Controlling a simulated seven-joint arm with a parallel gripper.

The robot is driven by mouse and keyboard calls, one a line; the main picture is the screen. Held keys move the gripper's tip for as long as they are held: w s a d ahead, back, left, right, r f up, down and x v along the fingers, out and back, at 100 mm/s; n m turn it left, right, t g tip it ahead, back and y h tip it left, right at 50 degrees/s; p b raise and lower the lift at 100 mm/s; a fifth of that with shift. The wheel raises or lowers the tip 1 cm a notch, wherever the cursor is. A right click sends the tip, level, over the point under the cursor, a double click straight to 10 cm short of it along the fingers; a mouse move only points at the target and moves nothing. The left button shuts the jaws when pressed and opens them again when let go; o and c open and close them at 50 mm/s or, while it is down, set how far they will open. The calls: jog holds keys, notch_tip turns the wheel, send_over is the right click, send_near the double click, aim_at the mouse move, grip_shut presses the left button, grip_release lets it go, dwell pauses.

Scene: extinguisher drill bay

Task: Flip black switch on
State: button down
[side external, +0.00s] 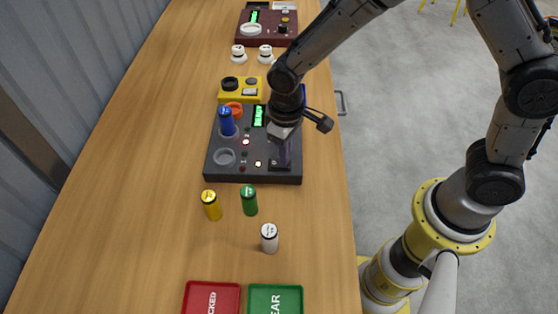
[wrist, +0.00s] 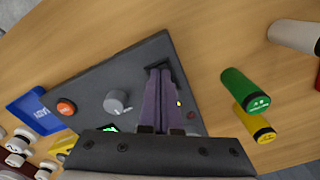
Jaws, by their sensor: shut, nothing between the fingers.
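The dark grey control panel (side external: 225,174) lies on the wooden table; it also fills the middle of the wrist view (wrist: 88,80). The black switch (side external: 278,165) is at the panel's near right corner, and its dark housing shows at the fingertips in the wrist view (wrist: 157,67). My gripper (side external: 284,158) points down over it, its purple fingers (wrist: 160,75) shut with nothing between them. The fingertips are at or just above the switch; I cannot tell if they touch. The fingers hide much of the switch, so its position is unclear.
A blue cylinder (side external: 227,122) stands on the panel near an empty grey ring (side external: 224,156). Yellow (side external: 211,205), green (side external: 249,200) and white (side external: 269,237) cylinders stand in front. Red (side external: 212,299) and green (side external: 276,299) trays are nearest. The table's left side is clear.

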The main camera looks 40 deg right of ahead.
notch_tip(320, 180, up, 7)
dwell(0.8)
jog(key=s+d+r+m+t, duration=0.4)
jog(key=d+r, duration=0.6)
jog(key=r, duration=0.5)
jog(key=s+d, duration=0.2)
jog(key=s, duration=0.5)
jog(key=s+d+n+t, duration=0.1)
jog(key=s+d, duration=0.2)
jog(key=s, duration=0.4)
jog(key=shift+s+f+t, duration=0.2)
jog(key=shift+f+t, duration=0.1)
